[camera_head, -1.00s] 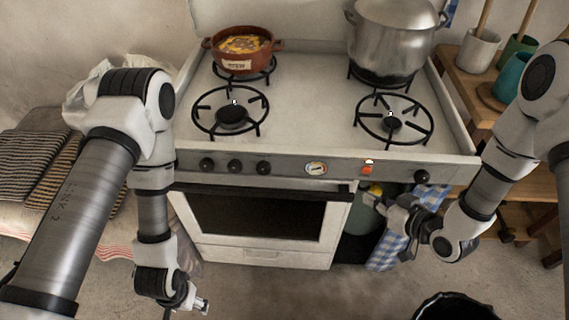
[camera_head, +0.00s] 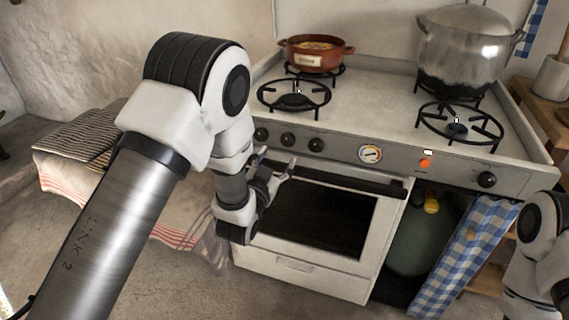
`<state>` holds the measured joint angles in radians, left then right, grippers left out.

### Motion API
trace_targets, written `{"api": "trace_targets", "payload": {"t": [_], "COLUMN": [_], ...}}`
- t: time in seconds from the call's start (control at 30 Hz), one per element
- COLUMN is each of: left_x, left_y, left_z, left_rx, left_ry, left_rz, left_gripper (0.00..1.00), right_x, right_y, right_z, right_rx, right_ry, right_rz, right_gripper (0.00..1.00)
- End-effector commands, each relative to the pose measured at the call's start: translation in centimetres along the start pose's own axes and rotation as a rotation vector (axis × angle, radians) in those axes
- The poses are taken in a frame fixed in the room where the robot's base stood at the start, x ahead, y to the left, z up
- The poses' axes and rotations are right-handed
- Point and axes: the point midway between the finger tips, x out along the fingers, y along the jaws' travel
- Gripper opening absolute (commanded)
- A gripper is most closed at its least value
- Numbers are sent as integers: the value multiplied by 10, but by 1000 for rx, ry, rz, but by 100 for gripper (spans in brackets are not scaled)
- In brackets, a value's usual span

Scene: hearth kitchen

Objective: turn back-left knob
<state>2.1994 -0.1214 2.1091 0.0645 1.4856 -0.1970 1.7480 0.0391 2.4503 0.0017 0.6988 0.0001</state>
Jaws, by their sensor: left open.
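The stove's front panel carries three black knobs at its left end: a left one (camera_head: 260,134), a middle one (camera_head: 287,139) and a right one (camera_head: 316,145). A fourth knob (camera_head: 487,179) sits alone at the panel's right end. No readable label shows which knob belongs to the back-left burner. My left gripper (camera_head: 279,164) is open and empty, just below the left group of knobs and in front of the oven door's top edge. It appears apart from the knobs. My right arm shows at the lower right, but its gripper is out of view.
A brown pot (camera_head: 314,54) stands on the back-left burner and a large steel pot (camera_head: 461,55) on the back-right one. The front burners are bare. The oven door handle (camera_head: 345,181) lies below the panel. A gauge (camera_head: 370,153) and an orange switch (camera_head: 425,163) sit mid-panel.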

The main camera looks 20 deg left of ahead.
Motion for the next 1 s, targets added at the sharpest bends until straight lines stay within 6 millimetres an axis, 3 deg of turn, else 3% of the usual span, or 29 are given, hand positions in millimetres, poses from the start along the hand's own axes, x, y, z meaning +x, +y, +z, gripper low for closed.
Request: {"api": "trace_targets", "payload": {"t": [0.33, 0.67, 0.83, 1.0], "left_x": [61, 70, 70, 70], "left_y": [0, 0, 0, 0], "left_z": [0, 0, 0, 0], "left_rx": [-1, -1, -1, -2], "left_ry": [-3, -5, -6, -6], "left_rz": [0, 1, 1, 1], "left_gripper": [65, 65, 5, 5], "right_x": [1, 1, 1, 1], "right_y": [0, 0, 0, 0], "right_z": [-1, -1, -1, -1], "right_rx": [0, -1, -1, -1], "right_ry": [3, 3, 4, 4], "right_rz": [-1, -1, -1, -1], "right_gripper": [0, 0, 0, 0]}}
